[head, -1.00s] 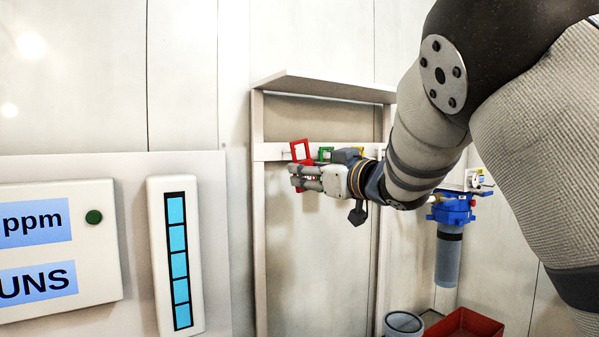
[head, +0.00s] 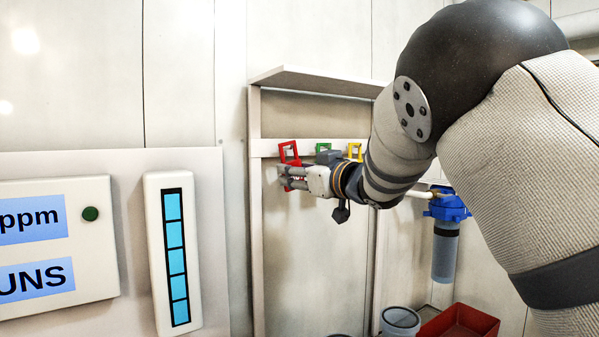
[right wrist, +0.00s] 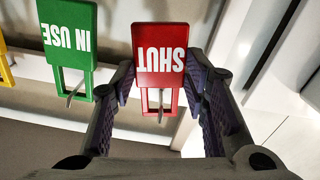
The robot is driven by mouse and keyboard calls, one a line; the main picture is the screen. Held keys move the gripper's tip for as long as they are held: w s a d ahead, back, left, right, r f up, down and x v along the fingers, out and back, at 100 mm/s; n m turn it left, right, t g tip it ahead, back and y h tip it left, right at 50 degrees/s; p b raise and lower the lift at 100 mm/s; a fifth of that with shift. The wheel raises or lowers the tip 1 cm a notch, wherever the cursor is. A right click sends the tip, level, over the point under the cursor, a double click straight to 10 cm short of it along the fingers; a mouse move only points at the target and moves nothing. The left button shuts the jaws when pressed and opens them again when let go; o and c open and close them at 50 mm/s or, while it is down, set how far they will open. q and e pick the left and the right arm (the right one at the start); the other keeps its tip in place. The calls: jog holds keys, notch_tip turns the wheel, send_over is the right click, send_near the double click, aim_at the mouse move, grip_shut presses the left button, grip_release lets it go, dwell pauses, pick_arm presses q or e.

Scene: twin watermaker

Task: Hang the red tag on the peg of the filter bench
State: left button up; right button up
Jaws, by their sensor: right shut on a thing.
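The red tag (head: 291,163) stands in front of the rail of the filter bench (head: 257,215), near its left post. My right gripper (head: 283,178) is shut on it. The right wrist view shows the tag (right wrist: 160,50), with the word SHUT upside down, between the two fingers (right wrist: 161,84). A thin grey peg (right wrist: 160,106) shows in the opening of the tag's frame and seems to pass through it; how far the tag sits on it I cannot tell. My left gripper is out of view.
A green tag (right wrist: 68,28) marked IN USE hangs on a peg beside the red one, with a yellow tag (head: 355,147) further along. A blue filter housing (head: 447,208), a grey container (head: 400,318) and a red bin (head: 460,325) are to the right. A panel (head: 60,245) stands left.

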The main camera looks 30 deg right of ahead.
jog(key=o, duration=1)
